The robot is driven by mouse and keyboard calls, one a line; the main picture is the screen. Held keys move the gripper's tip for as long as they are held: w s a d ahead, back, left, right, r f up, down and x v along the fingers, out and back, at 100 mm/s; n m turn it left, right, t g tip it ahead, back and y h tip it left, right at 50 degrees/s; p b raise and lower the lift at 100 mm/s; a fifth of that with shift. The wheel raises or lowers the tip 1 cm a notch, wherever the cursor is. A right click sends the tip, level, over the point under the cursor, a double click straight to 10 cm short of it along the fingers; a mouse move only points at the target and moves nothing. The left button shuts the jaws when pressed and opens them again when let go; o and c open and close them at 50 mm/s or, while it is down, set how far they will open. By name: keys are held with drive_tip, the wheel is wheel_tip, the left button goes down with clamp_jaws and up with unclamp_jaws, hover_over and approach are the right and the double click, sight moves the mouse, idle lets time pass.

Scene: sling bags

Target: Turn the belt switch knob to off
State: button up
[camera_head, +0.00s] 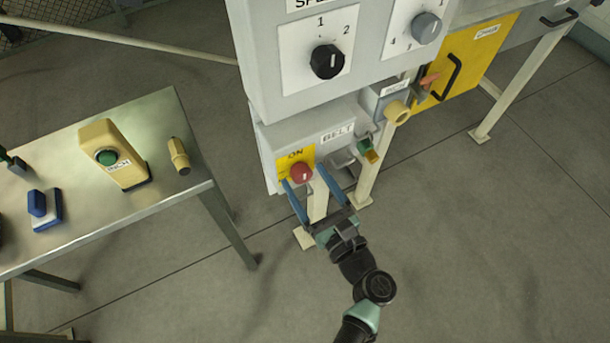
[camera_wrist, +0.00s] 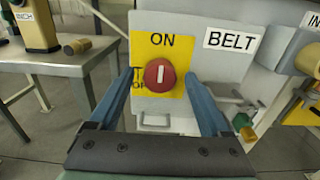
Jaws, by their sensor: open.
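The belt switch knob (camera_head: 301,173) is red and round with a white mark, on a yellow plate (camera_head: 282,162) marked ON, beside a BELT label (camera_head: 338,133). In the wrist view the knob (camera_wrist: 159,75) has its white mark upright, pointing toward ON. Part of the lettering at the plate's lower left is hidden behind the left finger. My gripper (camera_head: 308,183) is open, its blue fingers on either side of the knob. In the wrist view my gripper (camera_wrist: 162,85) has a gap between each finger and the knob. Whether the fingertips reach the knob's depth is unclear.
Above are a black knob (camera_head: 327,61) and a grey knob (camera_head: 426,27) on the grey cabinet. A yellow tube end (camera_head: 396,112) and a small green-yellow part (camera_head: 370,152) are to the right. A metal table (camera_head: 160,115) with a green-button box (camera_head: 112,153) stands left.

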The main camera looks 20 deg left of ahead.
drive_tip(key=shift+w+a, duration=0.4)
drive_tip(key=shift+a, duration=0.1)
clamp_jaws()
